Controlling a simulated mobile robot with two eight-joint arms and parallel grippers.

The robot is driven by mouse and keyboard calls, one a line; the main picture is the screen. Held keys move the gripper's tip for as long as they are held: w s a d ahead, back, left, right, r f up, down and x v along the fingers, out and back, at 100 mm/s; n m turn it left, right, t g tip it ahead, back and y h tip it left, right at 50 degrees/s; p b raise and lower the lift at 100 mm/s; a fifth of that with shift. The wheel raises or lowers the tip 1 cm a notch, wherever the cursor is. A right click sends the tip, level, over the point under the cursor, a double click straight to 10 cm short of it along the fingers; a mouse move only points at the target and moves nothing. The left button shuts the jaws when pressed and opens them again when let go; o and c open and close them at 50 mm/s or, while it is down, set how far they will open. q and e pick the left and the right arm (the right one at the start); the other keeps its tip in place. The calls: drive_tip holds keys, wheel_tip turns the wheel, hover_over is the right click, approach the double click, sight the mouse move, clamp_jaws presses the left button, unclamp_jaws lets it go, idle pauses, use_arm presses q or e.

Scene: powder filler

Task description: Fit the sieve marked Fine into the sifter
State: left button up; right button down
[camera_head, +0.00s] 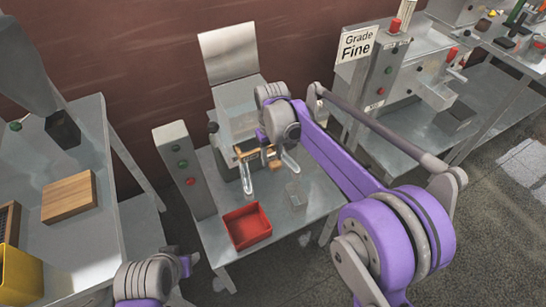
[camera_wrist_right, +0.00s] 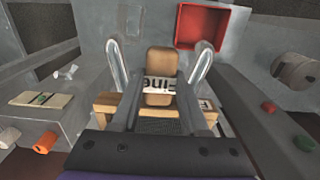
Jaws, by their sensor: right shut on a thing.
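The sieve marked Fine has a wooden frame with mesh, a brown wooden handle (camera_wrist_right: 160,62) and a white "Fine" label (camera_wrist_right: 160,85). In the head view its wooden frame (camera_head: 248,151) is at the front of the grey sifter (camera_head: 237,105), between two bright curved metal arms. I cannot tell whether it is fully seated. My right gripper (camera_wrist_right: 160,92) is shut on the sieve by its handle side; in the head view the wrist hides much of it. Of my left arm only a purple joint shows at the bottom left; its gripper is not visible.
A red tray (camera_head: 247,226) sits on the table in front of the sifter. A post with buttons (camera_head: 183,168) stands at left. A wooden block (camera_head: 69,196) and a yellow bin (camera_head: 22,272) are on the left bench. A "Grade Fine" sign (camera_head: 357,46) stands behind right.

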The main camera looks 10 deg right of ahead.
drive_tip(key=shift+w+a+p, duration=0.25)
drive_tip(key=shift+w+a, duration=0.05)
drive_tip(key=shift+w, duration=0.5)
drive_tip(key=shift+w+a+p, duration=0.2)
drive_tip(key=shift+w+a, duration=0.05)
drive_tip(key=shift+w, duration=0.55)
drive_tip(key=shift+w+a+p, duration=0.25)
drive_tip(key=shift+w+a, duration=0.05)
drive_tip(key=shift+w, duration=0.5)
drive_tip(key=shift+c, duration=1.7)
unclamp_jaws()
wheel_tip(320, 180, up, 11)
drive_tip(key=shift+p, duration=0.3)
drive_tip(key=shift+s, duration=0.1)
